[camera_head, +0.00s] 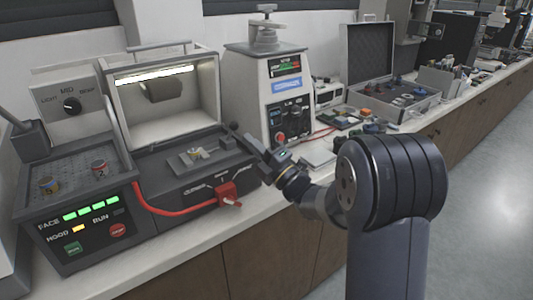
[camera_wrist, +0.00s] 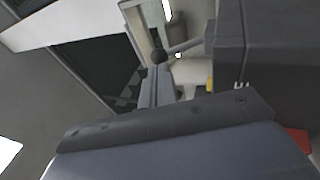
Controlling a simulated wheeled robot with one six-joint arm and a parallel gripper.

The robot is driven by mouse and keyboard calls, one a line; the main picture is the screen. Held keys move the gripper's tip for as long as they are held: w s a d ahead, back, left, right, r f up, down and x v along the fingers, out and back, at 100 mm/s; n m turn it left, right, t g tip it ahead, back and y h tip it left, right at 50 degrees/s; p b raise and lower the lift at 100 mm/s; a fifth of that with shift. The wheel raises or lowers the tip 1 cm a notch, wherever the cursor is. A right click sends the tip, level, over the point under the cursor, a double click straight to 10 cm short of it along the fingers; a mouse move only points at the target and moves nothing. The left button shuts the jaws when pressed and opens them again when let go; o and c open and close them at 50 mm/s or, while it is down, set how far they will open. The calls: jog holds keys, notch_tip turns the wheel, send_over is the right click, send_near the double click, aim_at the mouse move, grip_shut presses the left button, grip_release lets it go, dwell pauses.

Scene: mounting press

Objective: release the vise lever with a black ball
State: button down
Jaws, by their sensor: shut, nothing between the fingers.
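The vise lever's black ball (camera_head: 234,127) shows in the head view at the right side of the open machine. In the wrist view the black ball (camera_wrist: 158,56) sits on a thin grey rod that runs to the right. My gripper (camera_head: 250,142) is shut and empty, its tips close to the ball from the right; it also shows in the wrist view (camera_wrist: 157,76), where the tips appear right at the ball. I cannot tell whether they touch it. The vise (camera_head: 204,158) lies on the machine's dark deck with a small yellowish piece on it.
The machine's raised hood (camera_head: 163,90) stands behind the vise. A red clamp (camera_head: 228,192) with a red hose is at the deck's front right. A grey press (camera_head: 270,95) stands behind my gripper. Small parts and an open case (camera_head: 385,75) lie further right.

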aim_at(231, 132)
jog(key=shift+x, duration=1.3)
jog(key=shift+r, duration=0.15)
